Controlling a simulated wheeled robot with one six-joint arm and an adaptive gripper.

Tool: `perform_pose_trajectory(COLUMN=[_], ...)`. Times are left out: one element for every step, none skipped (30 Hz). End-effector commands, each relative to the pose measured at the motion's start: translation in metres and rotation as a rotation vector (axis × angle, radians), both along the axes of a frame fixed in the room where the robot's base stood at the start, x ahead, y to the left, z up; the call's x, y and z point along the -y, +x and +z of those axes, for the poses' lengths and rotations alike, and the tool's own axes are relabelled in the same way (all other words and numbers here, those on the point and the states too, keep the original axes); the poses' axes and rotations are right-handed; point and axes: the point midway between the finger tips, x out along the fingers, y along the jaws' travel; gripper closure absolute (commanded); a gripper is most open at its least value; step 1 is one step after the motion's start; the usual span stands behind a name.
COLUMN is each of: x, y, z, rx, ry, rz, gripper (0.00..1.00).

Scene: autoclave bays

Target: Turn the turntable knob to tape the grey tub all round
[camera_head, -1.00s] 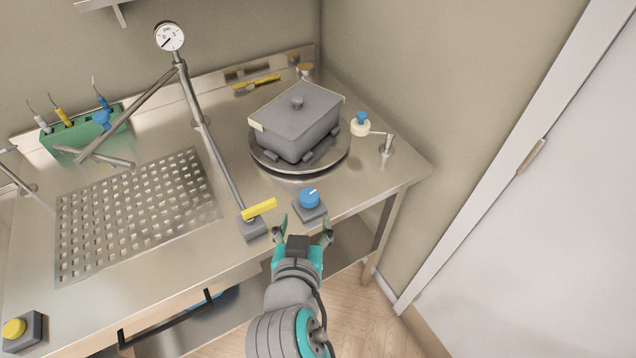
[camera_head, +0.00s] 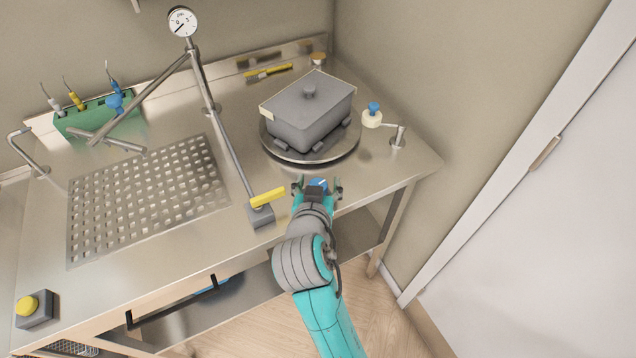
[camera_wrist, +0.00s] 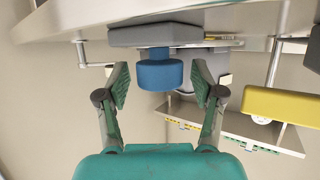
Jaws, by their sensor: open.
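The grey lidded tub (camera_head: 310,108) sits on the round turntable (camera_head: 290,155), with a pale strip of tape at its left corner. The blue turntable knob (camera_head: 318,185) is on a grey block at the table's front edge, partly hidden by my gripper. My gripper (camera_head: 318,186) is open, its two fingers on either side of the knob. In the wrist view the knob (camera_wrist: 160,72) is between and ahead of the open fingertips (camera_wrist: 160,85), with gaps on both sides. I see no contact.
A yellow lever (camera_head: 268,196) on a grey block stands just left of my gripper. A tape post with a blue-topped roll (camera_head: 372,116) stands right of the turntable. A perforated plate (camera_head: 150,195) and a yellow button (camera_head: 27,305) lie further left.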

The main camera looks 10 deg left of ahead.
Motion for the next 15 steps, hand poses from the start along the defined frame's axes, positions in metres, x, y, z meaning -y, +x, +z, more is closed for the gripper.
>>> perform_pose_trajectory(x=[0.0, -0.0001, -0.0001, -0.0001, -0.0001, -0.0002, -0.0002, -0.0002, -0.0002, -0.0002, -0.0002, -0.0002, -0.0002, -0.0002, -0.0002], y=[0.0001, 0.0, 0.0, -0.0001, -0.0001, -0.0001, -0.0001, -0.0002, -0.0003, -0.0003, -0.0003, -0.0003, -0.0003, -0.0003, -0.0002], z=[0.0001, 0.0, 0.0001, 0.0001, 0.0, 0.0002, 0.0002, 0.0001, 0.0001, 0.0001, 0.0001, 0.0001, 0.0001, 0.0001, 0.0002], rx=[0.0, 0.0, 0.0, 0.0, 0.0, 0.0, 0.0, 0.0, 0.0, 0.0, 0.0, 0.0, 0.0, 0.0, 0.0], ry=[0.0, 0.0, 0.0, 0.0, 0.0, 0.0, 0.0, 0.0, 0.0, 0.0, 0.0, 0.0, 0.0, 0.0, 0.0], rz=[0.0, 0.0, 0.0, 0.0, 0.0, 0.0, 0.0, 0.0, 0.0, 0.0, 0.0, 0.0, 0.0, 0.0, 0.001], gripper=[0.33, 0.33, 0.33, 0.33, 0.33, 0.43, 0.5, 0.58, 0.68, 0.75, 0.83, 0.93, 0.93, 0.93, 0.93])
